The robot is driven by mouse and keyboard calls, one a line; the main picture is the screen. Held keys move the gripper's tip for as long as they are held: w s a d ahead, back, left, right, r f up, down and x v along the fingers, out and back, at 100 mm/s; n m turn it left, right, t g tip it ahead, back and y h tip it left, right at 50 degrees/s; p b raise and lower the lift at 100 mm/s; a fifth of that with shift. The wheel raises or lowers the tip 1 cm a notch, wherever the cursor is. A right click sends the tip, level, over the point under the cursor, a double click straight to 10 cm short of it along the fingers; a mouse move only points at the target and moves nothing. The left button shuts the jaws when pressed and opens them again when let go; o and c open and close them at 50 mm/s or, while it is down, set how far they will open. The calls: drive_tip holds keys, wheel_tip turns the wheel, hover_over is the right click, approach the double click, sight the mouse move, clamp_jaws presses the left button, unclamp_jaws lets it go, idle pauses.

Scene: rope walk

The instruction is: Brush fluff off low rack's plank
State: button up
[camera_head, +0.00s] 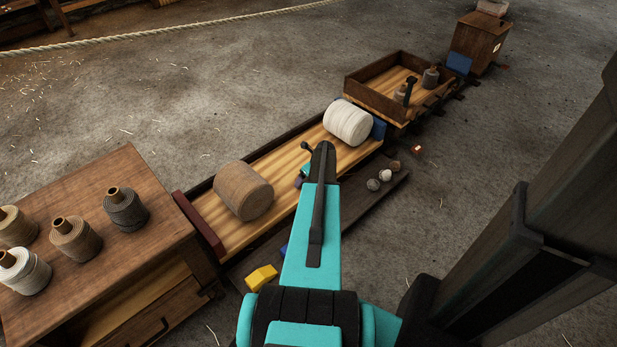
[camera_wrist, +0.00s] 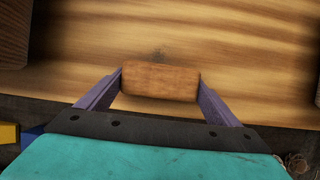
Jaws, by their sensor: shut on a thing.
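The low rack's plank (camera_head: 290,160) is light striped wood in the head view, with a brown cylinder (camera_head: 243,190) at its near end and a white spool (camera_head: 347,122) at its far end. The plank (camera_wrist: 230,45) fills the upper part of the wrist view. My gripper (camera_wrist: 161,84) has its purple fingers shut on a brown wooden block (camera_wrist: 160,78), which looks like the back of a brush. The block is over the plank; I cannot tell whether it touches. No bristles show. I make out no fluff on the plank, only a dark knot. In the head view my arm hides most of the gripper.
Several spools stand on a wooden cabinet (camera_head: 90,190) at left. A tray (camera_head: 372,97) with spools stands beyond the rack. Small balls (camera_head: 385,175) and a yellow block (camera_head: 262,277) lie along the front side. A rope (camera_head: 165,33) crosses at the back. Grey floor is open behind the rack.

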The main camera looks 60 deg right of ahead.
drive_tip(key=shift+w, duration=0.1)
drive_tip(key=shift+w+d+p, duration=0.3)
drive_tip(key=shift+w+p, duration=0.25)
drive_tip(key=shift+w, duration=0.25)
drive_tip(key=shift+w+d+p, duration=0.25)
drive_tip(key=shift+w+p, duration=0.25)
drive_tip(key=shift+w, duration=0.3)
drive_tip(key=shift+w+d+p, duration=0.3)
drive_tip(key=shift+w+p, duration=0.2)
drive_tip(key=shift+w, duration=0.35)
drive_tip(key=shift+w+d+p, duration=0.25)
drive_tip(key=shift+w+p, duration=0.2)
drive_tip(key=shift+w, duration=0.35)
drive_tip(key=shift+r+p, duration=1.8)
drive_tip(key=shift+r, duration=1.25)
wheel_tip(320, 180, up, 3)
drive_tip(key=shift+r+p, duration=0.1)
drive_tip(key=shift+p, duration=0.85)
